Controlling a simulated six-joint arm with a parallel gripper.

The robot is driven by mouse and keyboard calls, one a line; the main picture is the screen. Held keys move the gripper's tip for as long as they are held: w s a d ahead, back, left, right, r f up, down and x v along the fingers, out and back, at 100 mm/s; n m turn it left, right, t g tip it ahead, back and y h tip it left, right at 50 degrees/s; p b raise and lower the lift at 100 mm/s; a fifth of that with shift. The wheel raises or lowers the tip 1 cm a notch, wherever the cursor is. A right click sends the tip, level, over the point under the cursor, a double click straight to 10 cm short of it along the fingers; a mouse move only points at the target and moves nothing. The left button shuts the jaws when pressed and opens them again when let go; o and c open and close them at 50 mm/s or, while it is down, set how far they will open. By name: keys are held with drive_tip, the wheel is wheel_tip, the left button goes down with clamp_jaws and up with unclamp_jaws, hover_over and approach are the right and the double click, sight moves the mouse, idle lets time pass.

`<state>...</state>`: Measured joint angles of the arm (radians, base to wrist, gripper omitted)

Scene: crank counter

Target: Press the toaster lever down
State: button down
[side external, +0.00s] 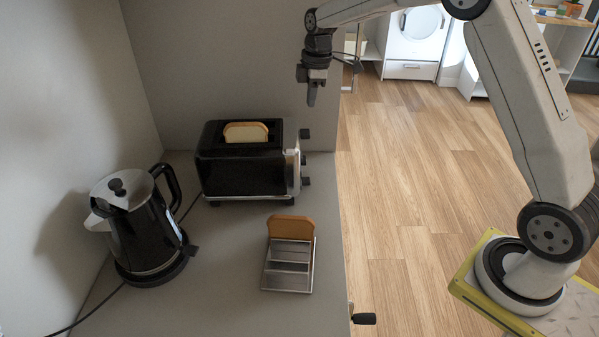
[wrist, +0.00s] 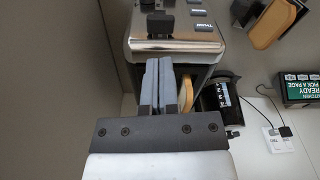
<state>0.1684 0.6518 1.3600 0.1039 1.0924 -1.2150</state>
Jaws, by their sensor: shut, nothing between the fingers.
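The black toaster (side external: 240,175) stands on the counter against the back wall, with a slice of bread (side external: 246,132) showing in its top slot. Dark knobs stick out from its silver right end; the upper one (side external: 305,133) looks like the lever, in a raised position. In the wrist view a black lever knob (wrist: 160,23) shows beyond the toaster's silver edge (wrist: 175,45). My gripper (side external: 311,100) is above the toaster's right end, pointing down, apart from the lever. Its two fingers (wrist: 158,65) are together with nothing between them.
A black and silver kettle (side external: 145,225) stands to the left with its cord on the counter. A metal rack (side external: 288,268) holding a toast slice (side external: 291,227) stands in front of the toaster. A crank handle (side external: 364,319) sticks out at the counter's right edge.

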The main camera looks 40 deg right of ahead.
sight(307, 132)
drive_tip(key=shift+f, duration=0.15)
drive_tip(key=shift+w+a+f, duration=0.1)
drive_tip(key=shift+a+f, duration=0.05)
drive_tip(key=shift+f, duration=1.55)
drive_tip(key=shift+w+a+f, duration=0.1)
drive_tip(key=shift+a+f, duration=0.05)
drive_tip(key=shift+f, duration=1.5)
